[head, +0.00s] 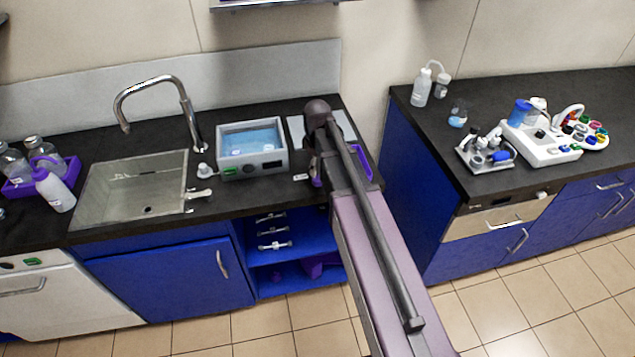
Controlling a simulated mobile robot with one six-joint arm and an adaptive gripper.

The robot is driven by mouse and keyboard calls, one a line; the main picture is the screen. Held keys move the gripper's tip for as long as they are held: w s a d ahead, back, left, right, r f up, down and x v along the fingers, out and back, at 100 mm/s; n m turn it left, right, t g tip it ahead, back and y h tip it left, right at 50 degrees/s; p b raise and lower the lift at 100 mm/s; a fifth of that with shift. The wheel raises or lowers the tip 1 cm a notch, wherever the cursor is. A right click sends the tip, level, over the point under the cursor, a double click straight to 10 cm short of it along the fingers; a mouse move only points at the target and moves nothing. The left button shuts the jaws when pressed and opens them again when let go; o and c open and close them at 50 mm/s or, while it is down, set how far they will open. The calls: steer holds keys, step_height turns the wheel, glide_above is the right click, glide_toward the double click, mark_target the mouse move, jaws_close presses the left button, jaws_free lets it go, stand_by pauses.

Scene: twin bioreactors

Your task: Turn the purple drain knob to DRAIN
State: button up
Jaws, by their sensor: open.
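A grey water bath (223,154) with blue water stands on the dark counter, left of my arm. Its front has a green switch (231,171) and a dark round control. I cannot make out a purple drain knob for certain. A small purple bit (317,182) shows just under my gripper, too small to identify. My gripper (314,172) hangs at the far end of my arm, right of the bath and apart from it. It is open, small and partly hidden by the arm, with nothing visible in it.
A sink (130,185) with a tall faucet (187,105) lies left of the bath. A purple tray (72,170) with bottles stands further left. A purple-edged item (362,160) lies behind my arm. A right-hand counter (430,128) carries lab equipment, with floor between the counters.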

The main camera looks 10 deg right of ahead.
mark_target(317, 178)
steer(key=shift+f+b, duration=2.55)
steer(key=shift+f, duration=0.3)
steer(key=c, duration=1.2)
